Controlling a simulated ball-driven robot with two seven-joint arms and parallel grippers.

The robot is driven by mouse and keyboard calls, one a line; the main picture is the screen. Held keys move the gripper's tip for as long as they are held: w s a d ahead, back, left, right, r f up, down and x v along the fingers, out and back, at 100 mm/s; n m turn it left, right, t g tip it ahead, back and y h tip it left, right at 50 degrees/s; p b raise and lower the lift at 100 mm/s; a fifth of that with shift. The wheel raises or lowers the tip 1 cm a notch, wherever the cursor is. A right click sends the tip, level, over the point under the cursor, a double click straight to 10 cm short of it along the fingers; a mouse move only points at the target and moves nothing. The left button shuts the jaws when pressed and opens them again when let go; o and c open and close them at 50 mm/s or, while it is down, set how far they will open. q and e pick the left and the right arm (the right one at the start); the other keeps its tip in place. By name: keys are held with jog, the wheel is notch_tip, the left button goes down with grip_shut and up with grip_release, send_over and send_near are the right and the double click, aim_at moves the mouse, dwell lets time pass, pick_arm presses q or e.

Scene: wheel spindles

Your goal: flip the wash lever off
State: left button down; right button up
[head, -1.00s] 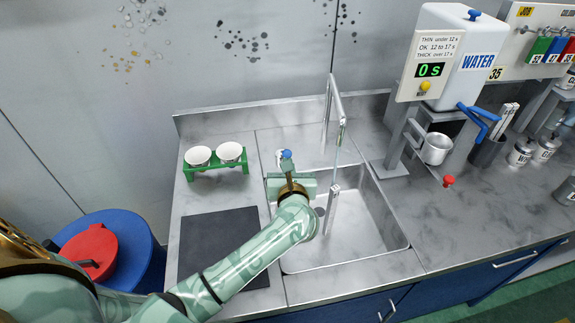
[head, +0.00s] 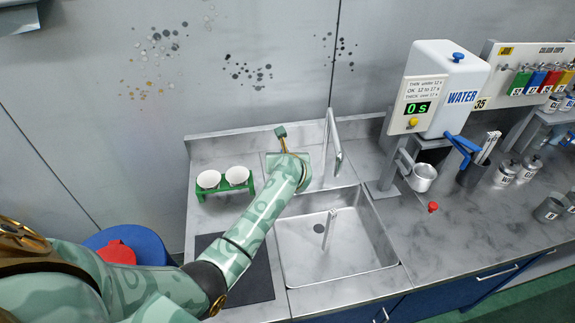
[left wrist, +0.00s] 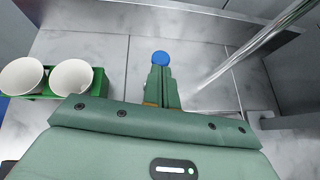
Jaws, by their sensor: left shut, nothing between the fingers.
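The wash lever shows only as a round blue knob (left wrist: 160,57) in the left wrist view, just beyond my left fingertips. The rest of the lever is hidden behind the fingers. In the head view my arm and gripper hide the knob. My left gripper (head: 281,131) is shut and empty behind the sink, left of the tap; it also shows in the left wrist view (left wrist: 161,85). I cannot tell whether it touches the knob. The metal tap (head: 334,135) arches over the sink (head: 345,283). My right gripper is out of view.
Two white cups (head: 222,177) in a green rack (head: 252,187) stand left of my forearm. A pale slim object (head: 329,228) stands in the sink. The white water dispenser (head: 447,90) is to the right. The back wall is close behind my gripper.

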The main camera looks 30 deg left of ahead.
pick_arm(q)
jog(key=shift+w+a+r, duration=0.3)
jog(key=shift+w+a, duration=0.15)
jog(key=shift+w, duration=0.1)
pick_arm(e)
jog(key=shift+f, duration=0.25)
